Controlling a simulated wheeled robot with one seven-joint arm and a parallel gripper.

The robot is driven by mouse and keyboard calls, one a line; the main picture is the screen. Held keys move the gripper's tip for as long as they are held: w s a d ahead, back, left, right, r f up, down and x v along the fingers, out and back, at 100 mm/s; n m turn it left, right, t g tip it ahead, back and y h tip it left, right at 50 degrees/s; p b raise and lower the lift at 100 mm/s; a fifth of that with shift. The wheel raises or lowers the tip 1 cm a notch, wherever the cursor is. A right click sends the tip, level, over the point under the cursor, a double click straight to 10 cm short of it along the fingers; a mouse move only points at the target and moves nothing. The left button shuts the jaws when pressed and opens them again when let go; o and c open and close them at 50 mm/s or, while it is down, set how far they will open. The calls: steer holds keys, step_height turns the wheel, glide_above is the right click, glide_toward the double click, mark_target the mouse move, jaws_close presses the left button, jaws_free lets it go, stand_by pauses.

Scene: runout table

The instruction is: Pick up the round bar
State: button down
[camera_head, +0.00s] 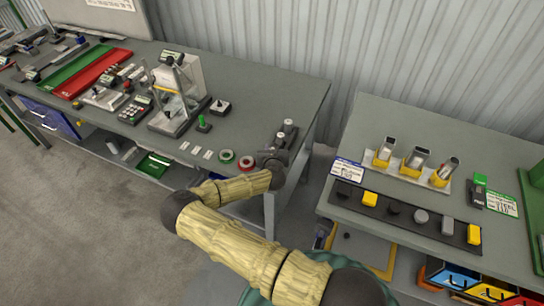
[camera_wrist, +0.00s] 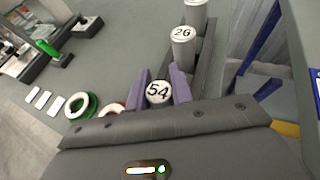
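The round bar (camera_wrist: 159,92) marked "54" shows its pale round top in the wrist view, between the two purple fingers of my gripper (camera_wrist: 161,88). The fingers appear to touch it on both sides. Its lower part is hidden by my gripper, so I cannot tell whether it rests in the dark rack (camera_wrist: 207,72). Two more round bars stand in that rack: one marked "26" (camera_wrist: 182,42) and one behind it (camera_wrist: 195,14). In the head view my gripper (camera_head: 271,158) is at the right end of the left table, beside the rack.
A green ring (camera_wrist: 82,105) and a red ring (camera_head: 246,162) lie left of my gripper. A stand with a glass-like frame (camera_head: 178,95) is farther left. A gap separates this table from the right table (camera_head: 400,125), which carries yellow-based holders and a dark strip of pieces (camera_head: 405,213).

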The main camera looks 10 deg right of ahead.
steer(key=shift+r, duration=0.15)
step_height(320, 180, up, 10)
steer(key=b, duration=0.3)
stand_by(0.4)
steer(key=shift+f, duration=0.2)
